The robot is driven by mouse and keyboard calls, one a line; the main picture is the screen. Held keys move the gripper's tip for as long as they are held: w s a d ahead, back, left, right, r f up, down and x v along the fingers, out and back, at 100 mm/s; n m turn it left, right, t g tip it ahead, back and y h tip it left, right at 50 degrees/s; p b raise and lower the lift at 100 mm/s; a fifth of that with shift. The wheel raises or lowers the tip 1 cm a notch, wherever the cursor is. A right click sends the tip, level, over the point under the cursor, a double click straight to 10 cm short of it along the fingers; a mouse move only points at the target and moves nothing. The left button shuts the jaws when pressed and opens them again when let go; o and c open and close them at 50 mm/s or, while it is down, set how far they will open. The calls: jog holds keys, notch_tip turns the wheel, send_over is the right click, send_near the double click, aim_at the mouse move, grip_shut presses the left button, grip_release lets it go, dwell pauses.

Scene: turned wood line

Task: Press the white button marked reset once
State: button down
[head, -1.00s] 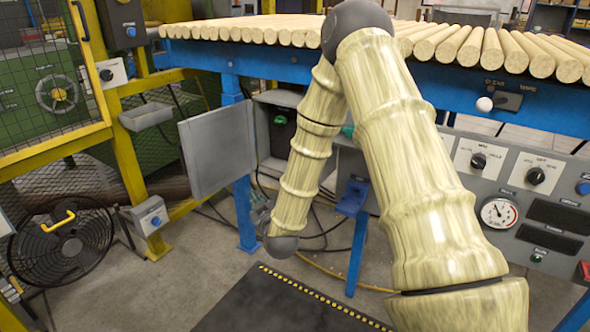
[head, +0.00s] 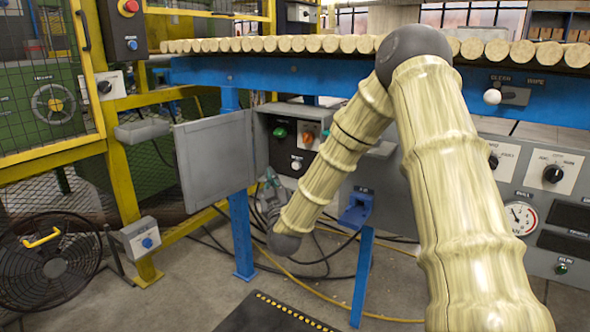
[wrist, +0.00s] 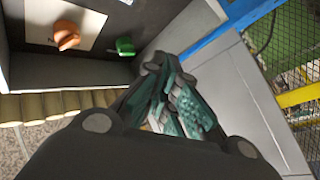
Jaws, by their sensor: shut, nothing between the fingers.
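A grey control box (head: 262,150) stands open under the blue beam. On its dark face are a green button (head: 280,132), an orange knob (head: 307,137) and a small white button (head: 296,163) below them; its label is too small to read. My gripper (head: 270,182) is partly hidden by my arm, in front of and below the box, apart from the white button. In the wrist view my shut, empty gripper (wrist: 165,75) points toward the box, near the green button (wrist: 125,46) and orange knob (wrist: 66,35). The white button does not show there.
The box's grey door (head: 215,160) hangs open on the left. A blue bracket (head: 357,208) stands to the right. A white-knobbed lever (head: 492,97) is on the blue beam. Cables lie on the floor below. A black fan (head: 48,262) is far left.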

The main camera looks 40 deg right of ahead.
aim_at(296, 166)
jog(key=shift+w+d, duration=0.55)
jog(key=shift+d, duration=0.8)
jog(key=shift+w+d, duration=0.6)
jog(key=shift+d, duration=0.75)
jog(key=shift+w+d, duration=0.55)
jog(key=shift+d, duration=0.8)
jog(key=shift+d, duration=0.1)
jog(key=shift+w+d+p, duration=0.15)
jog(key=shift+d+p, duration=0.15)
jog(key=shift+d, duration=0.15)
